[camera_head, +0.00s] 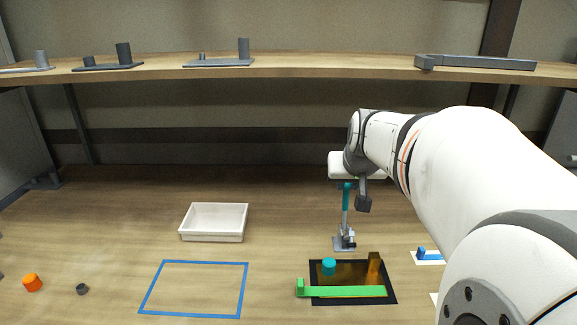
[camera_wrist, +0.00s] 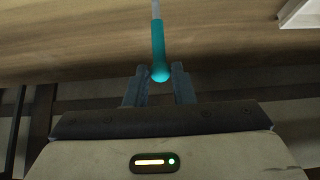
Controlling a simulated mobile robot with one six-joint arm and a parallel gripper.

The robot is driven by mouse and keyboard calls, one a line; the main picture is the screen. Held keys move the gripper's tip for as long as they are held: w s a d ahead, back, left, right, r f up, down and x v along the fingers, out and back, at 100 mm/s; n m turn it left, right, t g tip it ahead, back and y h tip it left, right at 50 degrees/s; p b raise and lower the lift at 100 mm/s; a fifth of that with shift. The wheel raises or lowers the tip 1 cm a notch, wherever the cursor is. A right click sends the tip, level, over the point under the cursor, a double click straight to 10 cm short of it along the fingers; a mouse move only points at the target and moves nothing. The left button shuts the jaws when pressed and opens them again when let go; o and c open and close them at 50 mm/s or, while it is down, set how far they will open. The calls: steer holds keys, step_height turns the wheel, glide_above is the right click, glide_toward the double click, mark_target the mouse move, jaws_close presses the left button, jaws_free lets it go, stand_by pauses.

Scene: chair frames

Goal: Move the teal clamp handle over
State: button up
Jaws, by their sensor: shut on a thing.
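The teal clamp handle (camera_head: 346,196) stands upright on top of a grey metal toggle clamp (camera_head: 344,238) at the right of the table. My gripper (camera_head: 347,184) is at the upper end of the handle and shut on it. In the wrist view the teal handle (camera_wrist: 158,50) has its rounded end between the two fingertips of my gripper (camera_wrist: 160,76). The clamp's grey base stands on the table just behind a black-bordered mat. My gripper body hides the very top of the handle in the head view.
A black-edged mat (camera_head: 390,299) in front bears a green bar (camera_head: 345,291), a teal cylinder (camera_head: 329,266) and a brown block (camera_head: 374,262). A white tray (camera_head: 213,238) and a blue tape square (camera_head: 160,290) lie left. A shelf (camera_head: 300,67) runs behind.

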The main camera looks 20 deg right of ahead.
steer(key=shift+s, duration=0.1)
steer(key=shift+s+a+r, duration=0.1)
steer(key=shift+s+a, duration=0.1)
steer(key=shift+s, duration=0.45)
steer(key=shift+s+a, duration=0.2)
steer(key=shift+s, duration=0.45)
steer(key=shift+c, duration=0.2)
steer(key=o, duration=0.8)
